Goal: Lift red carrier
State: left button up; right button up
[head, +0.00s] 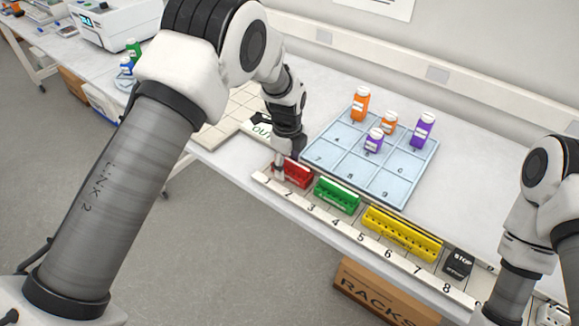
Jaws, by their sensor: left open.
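The red carrier (297,174) lies on the bench behind the numbered strip, near the marks 1 and 2. Its left end is hidden by my left gripper (281,163). My left gripper points down at the carrier's left end and is open. I cannot tell whether its fingers touch the carrier. My right arm stands at the right edge of the view, and its gripper is outside the picture.
A green carrier (337,195) and a long yellow carrier (402,233) lie to the right along the numbered strip (337,222). Behind them is a blue gridded tray (343,167) with orange and purple bottles. A black STOP block (458,264) lies at right.

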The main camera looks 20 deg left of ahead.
pick_arm(q)
jog(key=shift+d+f, duration=0.35)
jog(key=shift+f, duration=0.2)
jog(key=shift+d+f, duration=0.35)
jog(key=shift+f, duration=0.2)
jog(key=shift+w+a+f, duration=0.1)
jog(key=shift+w+f, duration=0.05)
jog(key=shift+w, duration=0.05)
jog(key=shift+w+a, duration=0.1)
jog(key=shift+a, duration=0.3)
jog(key=c, duration=0.8)
jog(key=shift+w+d, duration=0.15)
jog(key=shift+d, duration=0.1)
jog(key=shift+c, duration=0.2)
pick_arm(e)
jog(key=shift+w+d+r, duration=0.1)
jog(key=shift+w+d, duration=0.15)
jog(key=shift+w, duration=0.2)
